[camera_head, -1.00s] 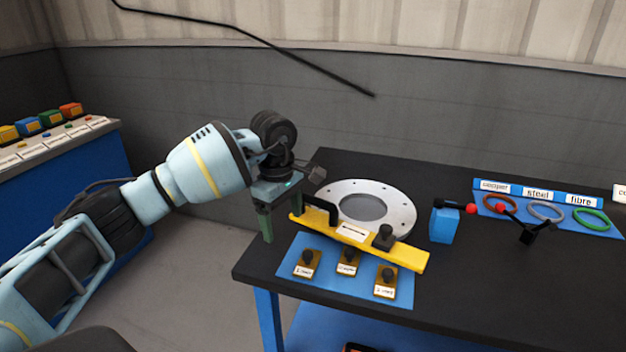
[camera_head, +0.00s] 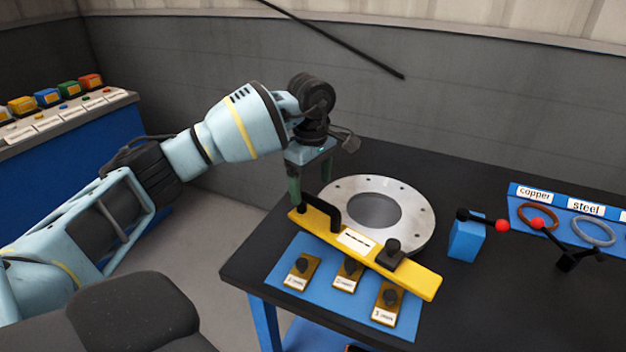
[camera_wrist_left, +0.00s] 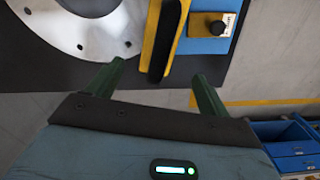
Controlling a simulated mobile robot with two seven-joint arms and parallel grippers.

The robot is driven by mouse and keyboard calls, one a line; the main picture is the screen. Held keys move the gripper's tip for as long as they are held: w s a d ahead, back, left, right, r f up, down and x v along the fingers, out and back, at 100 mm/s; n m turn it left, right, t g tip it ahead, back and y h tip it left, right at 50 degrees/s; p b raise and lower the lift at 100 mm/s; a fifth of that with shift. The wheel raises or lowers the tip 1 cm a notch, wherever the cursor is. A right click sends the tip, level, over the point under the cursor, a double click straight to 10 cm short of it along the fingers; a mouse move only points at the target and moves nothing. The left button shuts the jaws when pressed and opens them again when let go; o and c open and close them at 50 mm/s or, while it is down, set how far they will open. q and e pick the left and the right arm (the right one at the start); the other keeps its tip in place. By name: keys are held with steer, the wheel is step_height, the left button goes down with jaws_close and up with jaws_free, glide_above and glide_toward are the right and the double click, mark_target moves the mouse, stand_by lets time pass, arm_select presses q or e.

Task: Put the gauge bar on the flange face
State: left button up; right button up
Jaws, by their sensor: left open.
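The gauge bar (camera_head: 357,241) is a long yellow bar with a black handle near its left end and a black knob toward its right end. It lies slantwise along the front edge of the flange face (camera_head: 412,207), a pale metal ring with bolt holes. I cannot tell whether it touches the ring. My left gripper (camera_head: 309,180) is open and empty above the bar's left end, near the handle. In the left wrist view the bar (camera_wrist_left: 149,40) lies ahead of the gap between the open fingers (camera_wrist_left: 160,80), beside the ring (camera_wrist_left: 85,25). My right gripper is not seen.
A blue mat (camera_head: 290,262) with several labelled knobbed blocks lies in front of the bar. A blue block (camera_head: 466,240) with a red-tipped lever stands right of the ring. Coloured rings lie on a blue board (camera_head: 520,205) farther right. The table's left edge is close to my gripper.

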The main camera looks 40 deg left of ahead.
mark_target(312, 216)
arm_select(q)
steer(key=shift+w+f, duration=0.1)
steer(key=shift+f, duration=3.85)
steer(key=c, duration=1.6)
